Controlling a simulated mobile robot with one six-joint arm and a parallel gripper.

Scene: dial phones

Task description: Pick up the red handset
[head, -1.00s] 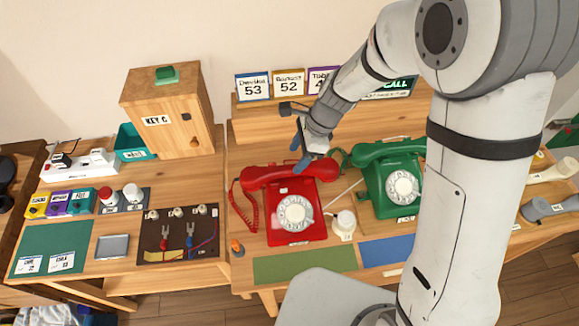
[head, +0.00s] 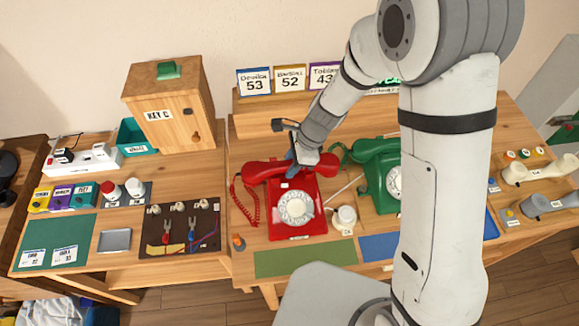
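The red dial phone (head: 299,222) stands on the wooden table in the head view, with its white dial facing front. The red handset (head: 262,171) lies across the top of the phone, and its coiled cord hangs down on the left. My gripper (head: 292,168) is at the handset, pointing down over its middle and right part. The arm covers part of the handset. The fingertips are small and partly hidden, so I cannot tell whether they are apart or closed, or whether they touch the handset.
A green dial phone (head: 377,176) stands just right of the red one, partly behind my arm. A white cup-like object (head: 345,217) sits between them in front. Number cards (head: 289,80) stand on the shelf behind. A green mat (head: 305,257) lies in front.

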